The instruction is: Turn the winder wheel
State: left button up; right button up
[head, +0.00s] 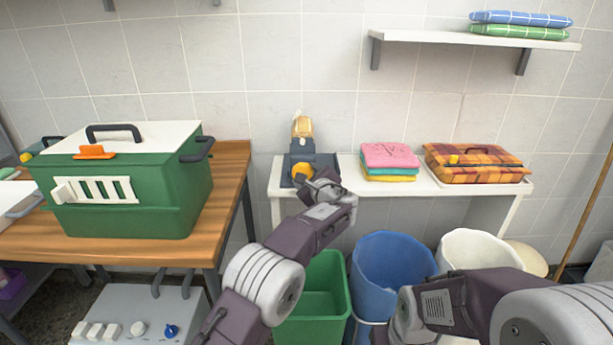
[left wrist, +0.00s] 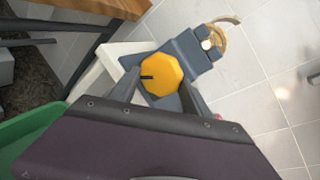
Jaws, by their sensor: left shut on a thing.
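The winder (head: 302,150) is a dark blue-grey device on the white wall table, with a tan part on top. Its orange-yellow wheel (head: 301,171) faces me and is partly covered by my gripper. In the left wrist view the wheel (left wrist: 161,75) is many-sided, with a dark mark at its left. My left gripper (head: 312,182) reaches it from the front, its two fingers on either side of the wheel and shut on it. My right arm shows at the lower right; its gripper is out of the picture.
Folded towels (head: 389,160) and a plaid case (head: 476,163) stand right of the winder. A green kennel (head: 130,185) sits on the wooden table (head: 232,165) at left. Green (head: 326,290), blue (head: 391,265) and white (head: 478,250) bins stand below.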

pick_arm(q)
jog(key=shift+f, duration=0.15)
jog(key=o, duration=1.4)
jog(key=shift+c, duration=0.2)
jog(key=shift+s, duration=0.1)
jog(key=v, duration=0.9)
jog(key=shift+a, duration=0.1)
